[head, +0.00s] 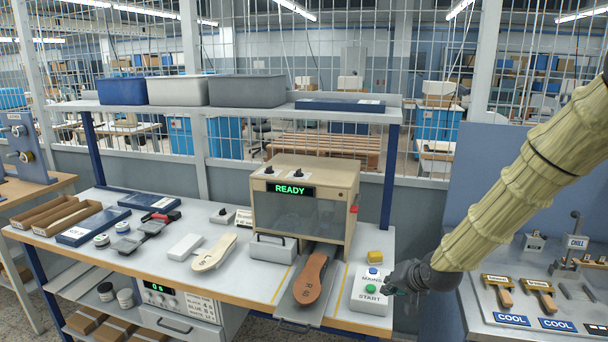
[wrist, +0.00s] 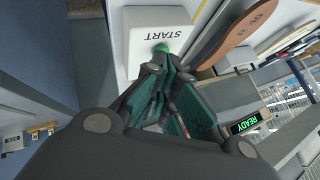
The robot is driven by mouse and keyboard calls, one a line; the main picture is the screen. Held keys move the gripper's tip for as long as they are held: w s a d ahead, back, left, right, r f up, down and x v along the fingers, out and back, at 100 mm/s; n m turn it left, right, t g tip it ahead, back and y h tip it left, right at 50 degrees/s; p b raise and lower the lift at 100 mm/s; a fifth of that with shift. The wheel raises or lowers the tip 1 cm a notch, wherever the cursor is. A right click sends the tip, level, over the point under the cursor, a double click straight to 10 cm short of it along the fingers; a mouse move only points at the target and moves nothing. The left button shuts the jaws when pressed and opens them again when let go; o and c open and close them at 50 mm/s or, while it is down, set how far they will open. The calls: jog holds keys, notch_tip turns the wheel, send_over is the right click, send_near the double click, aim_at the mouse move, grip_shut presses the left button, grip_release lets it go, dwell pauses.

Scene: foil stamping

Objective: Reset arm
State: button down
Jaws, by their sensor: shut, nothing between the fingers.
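My gripper (head: 388,289) is at the right front of the bench, next to the white control box (head: 368,301). My arm (head: 520,185), in a pale yellow sleeve, reaches down from the upper right.
The stamping machine (head: 335,187) shows READY. A brown sole (head: 311,278) lies on the tray in front of it, and a pale sole (head: 214,252) lies to the left. A cooling station (head: 530,300) stands right.

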jog(key=s+a+f+n+g+h, duration=0.25)
jog(key=s+f+g, duration=0.35)
jog(key=s+f, duration=2.35)
jog(key=s+d+f+n+g, duration=0.1)
jog(key=s+f, duration=0.1)
jog(key=s, duration=0.7)
jog(key=s+d+f+n+g, duration=0.1)
jog(key=s+f, duration=0.1)
jog(key=s, duration=0.6)
jog(key=shift+s+f, duration=0.15)
jog(key=shift+s, duration=0.2)
jog(key=shift+w+h, duration=0.15)
jog(key=shift+h, duration=0.1)
